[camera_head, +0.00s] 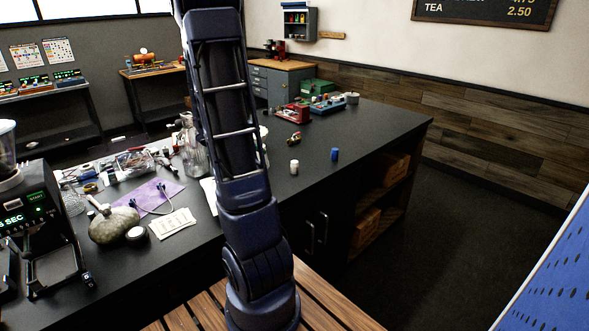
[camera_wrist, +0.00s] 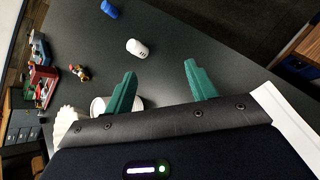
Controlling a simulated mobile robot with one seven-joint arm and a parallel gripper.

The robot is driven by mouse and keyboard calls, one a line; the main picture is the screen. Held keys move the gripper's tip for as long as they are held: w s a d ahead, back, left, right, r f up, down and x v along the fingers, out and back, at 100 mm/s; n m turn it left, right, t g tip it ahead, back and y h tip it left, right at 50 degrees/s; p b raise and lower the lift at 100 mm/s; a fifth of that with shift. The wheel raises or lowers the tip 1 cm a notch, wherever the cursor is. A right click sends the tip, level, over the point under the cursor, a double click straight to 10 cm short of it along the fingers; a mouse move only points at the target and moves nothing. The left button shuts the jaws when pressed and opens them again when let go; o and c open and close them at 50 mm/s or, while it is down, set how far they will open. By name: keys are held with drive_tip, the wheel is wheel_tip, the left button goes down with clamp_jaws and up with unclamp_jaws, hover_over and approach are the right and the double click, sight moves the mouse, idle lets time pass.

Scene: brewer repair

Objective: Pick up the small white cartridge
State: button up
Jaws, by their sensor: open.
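The small white cartridge (camera_head: 294,167) stands on the dark countertop (camera_head: 330,130), right of my arm in the head view. In the wrist view the white cartridge (camera_wrist: 137,47) is beyond my fingertips, a little left of the gap between them. My gripper (camera_wrist: 160,68) is open and empty, its two green fingers spread wide. The fingers are apart from the cartridge. In the head view my arm hides the gripper.
A blue cartridge (camera_head: 335,154) is near the white one; it also shows in the wrist view (camera_wrist: 109,9). A white cup (camera_wrist: 101,106) is close to my left finger. A small brass-coloured part (camera_head: 295,138) and a red device (camera_head: 292,113) are farther back.

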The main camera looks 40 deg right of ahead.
sight(295, 167)
drive_tip(key=w+d+f+n+h, duration=0.1)
drive_tip(key=d+f, duration=0.1)
drive_tip(key=w+d+f+n+h, duration=0.1)
drive_tip(key=d+f+n, duration=0.1)
drive_tip(key=d+f, duration=0.1)
drive_tip(key=w+d+f+n+h, duration=0.1)
drive_tip(key=d+f+n, duration=0.1)
drive_tip(key=d, duration=0.1)
drive_tip(key=shift+f, duration=0.35)
drive_tip(key=x, duration=0.5)
drive_tip(key=shift+s+d+f, duration=0.1)
drive_tip(key=shift+s+d, duration=0.05)
drive_tip(key=shift+d, duration=0.25)
drive_tip(key=shift+r+x, duration=0.1)
drive_tip(key=shift+x, duration=1.2)
drive_tip(key=shift+r+x, duration=0.15)
drive_tip(key=shift+x, duration=1.15)
drive_tip(key=shift+d, duration=0.1)
drive_tip(key=c, duration=1.1)
